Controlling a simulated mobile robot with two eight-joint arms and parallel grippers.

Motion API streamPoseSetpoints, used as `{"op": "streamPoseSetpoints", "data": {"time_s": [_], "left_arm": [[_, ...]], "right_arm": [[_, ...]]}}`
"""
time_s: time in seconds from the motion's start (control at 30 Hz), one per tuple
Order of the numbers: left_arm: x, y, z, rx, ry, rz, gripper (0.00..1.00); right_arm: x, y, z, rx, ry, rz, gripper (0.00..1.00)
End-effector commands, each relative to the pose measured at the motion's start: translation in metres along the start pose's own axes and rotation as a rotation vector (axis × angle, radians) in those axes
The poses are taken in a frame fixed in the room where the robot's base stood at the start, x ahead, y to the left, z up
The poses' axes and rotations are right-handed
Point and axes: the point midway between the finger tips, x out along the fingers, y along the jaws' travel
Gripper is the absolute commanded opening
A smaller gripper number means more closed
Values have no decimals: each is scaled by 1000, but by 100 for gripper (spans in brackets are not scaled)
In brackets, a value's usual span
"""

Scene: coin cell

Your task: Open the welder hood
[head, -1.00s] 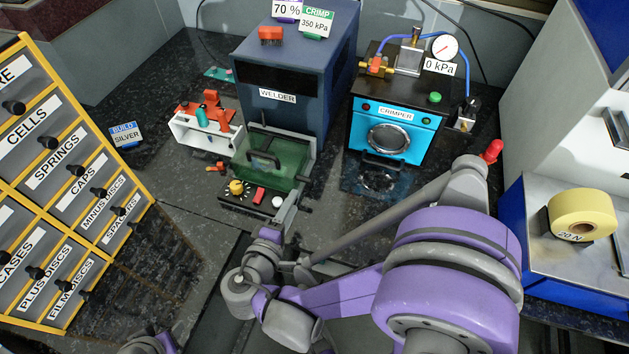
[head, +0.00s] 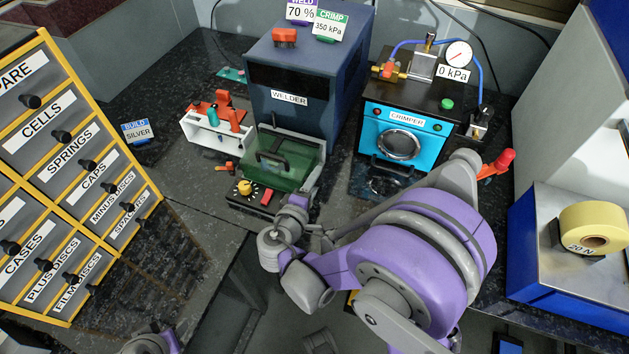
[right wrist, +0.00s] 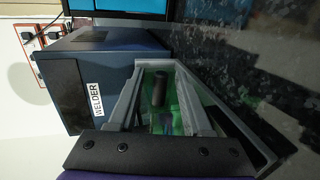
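The welder (head: 305,85) is a dark blue box at the back middle in the head view. Its hood (head: 287,178) is a see-through green cover, down at the welder's front, with a black handle (head: 272,161). My right gripper (right wrist: 158,78) is open in the right wrist view, its two grey fingers apart. The dark handle (right wrist: 160,90) shows between the fingers, over the green hood; I cannot tell whether they touch it. In the head view the right wrist is just in front of the hood and its fingertips are hard to make out.
A blue crimper (head: 404,133) stands right of the welder. A white rack (head: 212,135) with red and teal tools is left of the hood. A labelled drawer cabinet (head: 75,180) fills the left side. A yellow tape roll (head: 597,222) lies on the right bench.

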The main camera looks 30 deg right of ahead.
Motion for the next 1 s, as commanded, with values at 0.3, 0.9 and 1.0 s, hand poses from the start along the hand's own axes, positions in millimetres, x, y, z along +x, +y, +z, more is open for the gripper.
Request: {"op": "streamPoseSetpoints", "data": {"time_s": [0.3, 0.9, 1.0], "left_arm": [[0, 0, 0, 0, 0, 0, 50], [0, 0, 0, 0, 0, 0, 50], [0, 0, 0, 0, 0, 0, 50]], "right_arm": [[0, 0, 0, 0, 0, 0, 0], [0, 0, 0, 0, 0, 0, 0], [0, 0, 0, 0, 0, 0, 0]]}}
